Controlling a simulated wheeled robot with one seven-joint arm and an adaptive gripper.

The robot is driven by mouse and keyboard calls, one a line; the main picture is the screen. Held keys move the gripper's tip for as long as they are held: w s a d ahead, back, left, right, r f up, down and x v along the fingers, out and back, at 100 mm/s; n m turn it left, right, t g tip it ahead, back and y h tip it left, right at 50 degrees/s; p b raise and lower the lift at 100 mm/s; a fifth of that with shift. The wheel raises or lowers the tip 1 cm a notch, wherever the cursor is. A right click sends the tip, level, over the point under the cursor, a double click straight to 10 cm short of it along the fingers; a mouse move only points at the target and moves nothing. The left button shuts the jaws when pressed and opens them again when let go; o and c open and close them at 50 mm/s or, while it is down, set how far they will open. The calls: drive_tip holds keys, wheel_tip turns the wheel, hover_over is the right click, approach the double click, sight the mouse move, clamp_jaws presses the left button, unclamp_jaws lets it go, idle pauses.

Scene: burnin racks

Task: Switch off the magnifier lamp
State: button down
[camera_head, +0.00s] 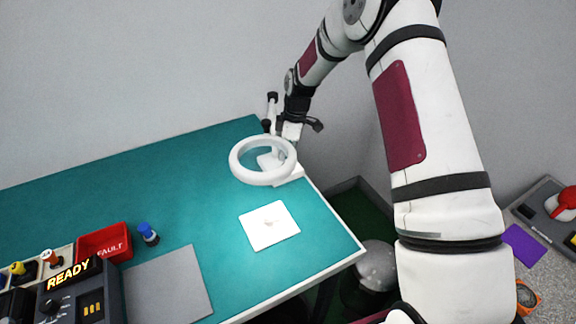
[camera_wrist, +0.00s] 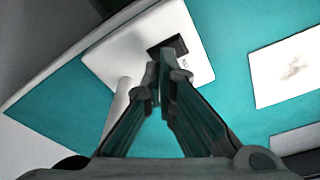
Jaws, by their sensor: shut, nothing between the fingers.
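The magnifier lamp (camera_head: 235,172) stands at the right end of the green bench, with a white ring head around a clear lens. Its white base (camera_wrist: 118,58) fills the upper middle of the wrist view and carries a dark switch (camera_wrist: 180,44) with small lettering beside it. My gripper (camera_wrist: 162,62) is shut and empty, pointing down over the base, its fingertips at the near edge of the switch. I cannot tell whether they touch. In the head view, the lamp ring partly hides the base and fingertips. The bench beneath looks brightly lit.
A white card (camera_head: 262,236) lies in front of the lamp, near the bench's right edge. A grey mat (camera_head: 168,290), a blue-capped item (camera_head: 148,234), a red FAULT bin (camera_head: 106,241) and a READY panel (camera_head: 70,283) are at left. The bench middle is clear.

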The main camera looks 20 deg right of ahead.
drive_tip(key=shift+f, duration=0.8)
idle(0.4)
drive_tip(key=shift+r, duration=3.55)
